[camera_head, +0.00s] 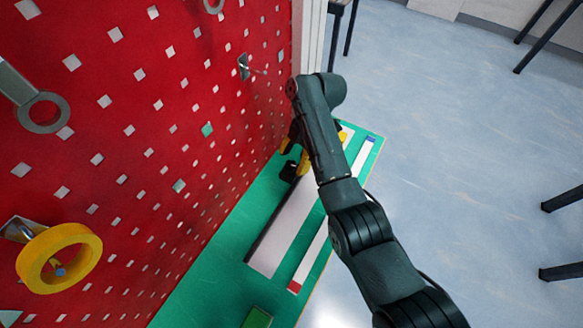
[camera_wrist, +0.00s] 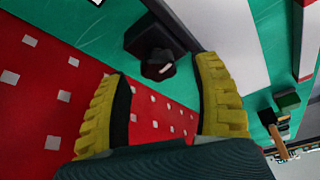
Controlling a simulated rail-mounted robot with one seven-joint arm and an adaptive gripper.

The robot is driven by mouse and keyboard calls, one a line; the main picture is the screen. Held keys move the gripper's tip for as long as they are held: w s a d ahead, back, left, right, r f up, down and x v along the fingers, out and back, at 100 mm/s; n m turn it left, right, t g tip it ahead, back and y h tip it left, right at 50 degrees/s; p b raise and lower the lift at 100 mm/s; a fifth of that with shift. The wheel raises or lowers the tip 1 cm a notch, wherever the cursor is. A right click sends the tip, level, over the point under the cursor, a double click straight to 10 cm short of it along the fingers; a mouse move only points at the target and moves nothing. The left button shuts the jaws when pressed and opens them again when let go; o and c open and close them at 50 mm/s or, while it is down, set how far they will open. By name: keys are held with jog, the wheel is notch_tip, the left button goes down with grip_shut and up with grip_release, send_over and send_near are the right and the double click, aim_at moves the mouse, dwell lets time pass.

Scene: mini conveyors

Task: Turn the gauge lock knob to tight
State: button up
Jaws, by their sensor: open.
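A black lobed knob (camera_wrist: 157,64) with a short white mark sits on a dark block beside a grey-white plate (camera_wrist: 235,35) on the green board. My gripper (camera_wrist: 163,70) is open in the wrist view, its two yellow ribbed fingers spread on either side of the knob. From this angle I cannot tell whether they touch it. In the head view my gripper (camera_head: 291,158) is low over the plate (camera_head: 282,232), close to the red panel. The knob's mark has no readable label near it.
The red perforated panel (camera_head: 150,140) rises on the left, with a yellow tape roll (camera_head: 60,257) and a metal ring tool (camera_head: 43,112) hanging on it. A white strip with red and blue ends (camera_head: 326,227) lies along the green board (camera_head: 205,285). Small items (camera_wrist: 280,118) are at right.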

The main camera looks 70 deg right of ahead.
jog(key=shift+x, duration=0.8)
grip_shut()
